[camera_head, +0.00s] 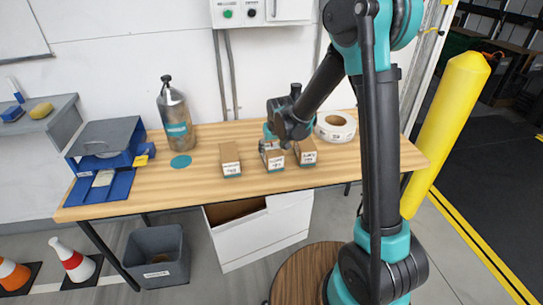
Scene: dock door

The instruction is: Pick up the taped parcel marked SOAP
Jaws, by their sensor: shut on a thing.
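Three small brown taped parcels stand in a row on the wooden bench: a left parcel (231,160), a middle parcel (274,162) and a right parcel (306,153). Each has a white label, too small to read, so I cannot tell which says SOAP. My gripper (270,144) reaches down at the back of the middle parcel and is shut on it. My wrist hides part of the grip. The middle parcel looks to be at about bench height; I cannot tell whether it touches the bench.
A tape roll (335,125) lies right of my gripper. A metal bottle (174,114) and a blue open box (105,155) stand at left. A grey bin (158,256), a white carton (262,230) and cones (70,260) are on the floor. A yellow post (446,125) stands at right.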

